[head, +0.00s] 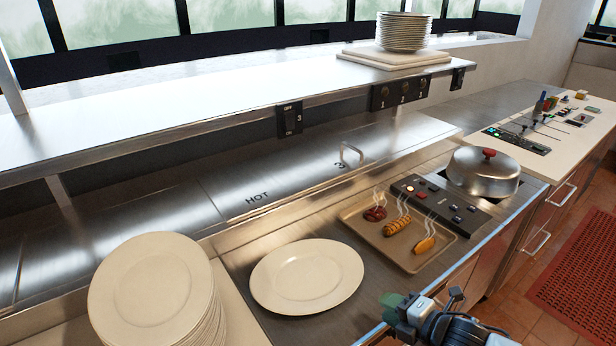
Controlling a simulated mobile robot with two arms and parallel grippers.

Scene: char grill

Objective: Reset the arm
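My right gripper (428,304) is at the bottom edge of the head view, in front of the counter's front edge. Only part of it shows, a white and dark body with a green part on its left. I see no object clearly held in it, and its finger gap cannot be made out. My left gripper is not in view.
An empty oval plate (307,276) lies on the counter, left of a tan tray (372,237) with steaming food. A plate stack (152,290) stands at lower left. A domed lid (483,174) sits behind a control panel (441,203). A steel shelf (200,95) overhangs the counter.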

